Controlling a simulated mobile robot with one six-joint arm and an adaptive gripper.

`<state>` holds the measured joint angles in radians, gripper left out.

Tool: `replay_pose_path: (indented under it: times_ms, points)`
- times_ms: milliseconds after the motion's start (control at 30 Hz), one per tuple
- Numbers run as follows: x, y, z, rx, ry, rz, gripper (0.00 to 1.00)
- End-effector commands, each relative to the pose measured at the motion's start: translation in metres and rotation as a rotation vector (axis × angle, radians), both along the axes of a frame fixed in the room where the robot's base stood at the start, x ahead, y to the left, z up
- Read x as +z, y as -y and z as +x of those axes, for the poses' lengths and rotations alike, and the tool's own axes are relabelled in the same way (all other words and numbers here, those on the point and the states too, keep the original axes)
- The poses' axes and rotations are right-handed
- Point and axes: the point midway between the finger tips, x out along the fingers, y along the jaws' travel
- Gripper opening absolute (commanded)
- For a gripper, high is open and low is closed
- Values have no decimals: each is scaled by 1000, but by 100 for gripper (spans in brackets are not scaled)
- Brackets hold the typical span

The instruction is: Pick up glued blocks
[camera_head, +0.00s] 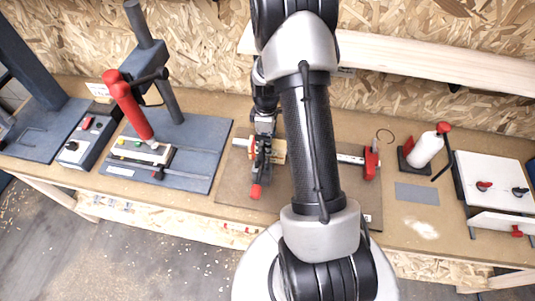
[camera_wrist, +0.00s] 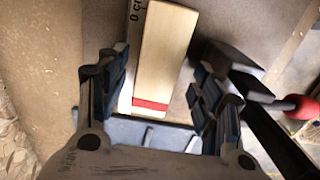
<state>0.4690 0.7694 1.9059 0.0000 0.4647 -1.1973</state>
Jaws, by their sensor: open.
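The glued blocks (camera_wrist: 166,50) show in the wrist view as a pale wooden piece with a red band near its lower end. They lie between the fingers of my open gripper (camera_wrist: 158,88), with a gap on each side. In the head view a small part of the pale wood (camera_head: 280,151) shows beside my gripper (camera_head: 264,138), which is low over the brown board. My arm hides much of that area. I cannot tell the exact height of the fingers over the wood.
A dark clamp with a red handle (camera_wrist: 302,107) lies close to the right finger. A marked ruler strip (camera_wrist: 134,25) runs along the wood's left side. A red clamp (camera_head: 371,160), a white bottle (camera_head: 427,149) and a drill-press-like stand (camera_head: 167,95) stand farther off.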

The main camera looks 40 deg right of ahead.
Motion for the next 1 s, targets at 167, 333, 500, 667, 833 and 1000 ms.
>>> replay_pose_path:
  times_ms: [167,333,500,667,833,1000]
  points:
    - [-26,3,-2,-1,-4,2,61]
    - [-47,4,-1,0,-2,1,61]
    - [-51,4,-1,0,-2,1,61]
    - [-50,4,-1,0,-1,0,59]
    - [-50,4,-1,0,-1,0,48]
    - [-50,4,-1,0,-1,0,36]
